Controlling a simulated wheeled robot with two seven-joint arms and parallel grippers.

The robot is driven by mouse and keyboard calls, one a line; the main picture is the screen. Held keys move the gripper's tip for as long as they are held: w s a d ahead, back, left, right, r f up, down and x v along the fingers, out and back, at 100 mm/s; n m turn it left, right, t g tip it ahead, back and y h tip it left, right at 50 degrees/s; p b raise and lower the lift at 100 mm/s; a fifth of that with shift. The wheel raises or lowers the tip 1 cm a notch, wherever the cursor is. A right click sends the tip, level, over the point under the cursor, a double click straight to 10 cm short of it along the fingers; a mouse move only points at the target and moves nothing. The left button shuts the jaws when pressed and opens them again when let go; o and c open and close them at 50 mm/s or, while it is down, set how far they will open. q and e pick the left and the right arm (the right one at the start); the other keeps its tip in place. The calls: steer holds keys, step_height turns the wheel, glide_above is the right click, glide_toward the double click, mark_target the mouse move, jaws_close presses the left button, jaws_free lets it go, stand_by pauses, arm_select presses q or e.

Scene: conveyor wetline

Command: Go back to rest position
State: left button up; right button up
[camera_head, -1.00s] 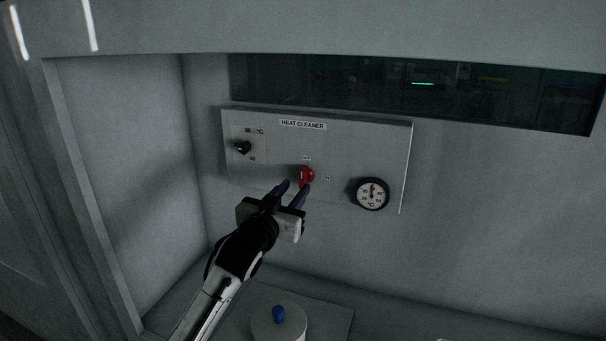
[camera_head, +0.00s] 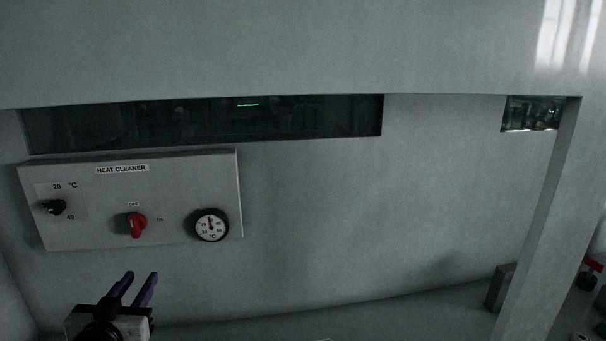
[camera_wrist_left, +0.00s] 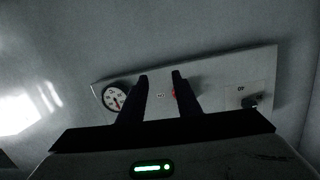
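My left gripper (camera_head: 134,284) is at the lower left of the head view, below the heat cleaner panel and apart from it. Its two dark purple fingers are spread with nothing between them. In the left wrist view the fingers (camera_wrist_left: 160,80) also stand apart and empty, pointing toward the panel (camera_wrist_left: 215,67). The red knob (camera_head: 137,225) sits on the panel (camera_head: 90,235), above the gripper. In the left wrist view the red knob (camera_wrist_left: 175,94) is partly hidden behind a finger. My right gripper is in neither view.
The panel also carries a black temperature knob (camera_head: 54,207) and a round dial gauge (camera_head: 211,225). A dark window slot (camera_head: 200,120) runs above it. A post (camera_head: 545,230) stands at the right. The wall right of the panel is clear.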

arm_select(q)
steer(key=s+d+f+g+h, duration=0.1)
steer(key=s+d+f, duration=0.2)
steer(key=f, duration=0.4)
steer(key=s+d+f+m+g+h, duration=0.1)
steer(key=s+d+f+g, duration=0.1)
steer(key=s+d+f, duration=0.2)
steer(key=s+d+f+m+g+h, duration=0.1)
steer(key=s+d+f, duration=0.3)
steer(key=f, duration=0.6)
steer(key=shift+s, duration=1.25)
steer(key=s+d+f+g, duration=0.1)
steer(key=s+d+f, duration=0.2)
steer(key=s, duration=0.2)
steer(key=s+d+f+g+h, duration=0.1)
steer(key=s+d+f, duration=0.1)
steer(key=s+f, duration=0.2)
steer(key=s+d+f+m+g+h, duration=0.1)
steer(key=s+d+f, duration=0.2)
steer(key=s, duration=0.4)
steer(key=shift+s+d+f+g, duration=0.15)
steer(key=shift+s+d+g, duration=0.15)
steer(key=shift+g, duration=0.1)
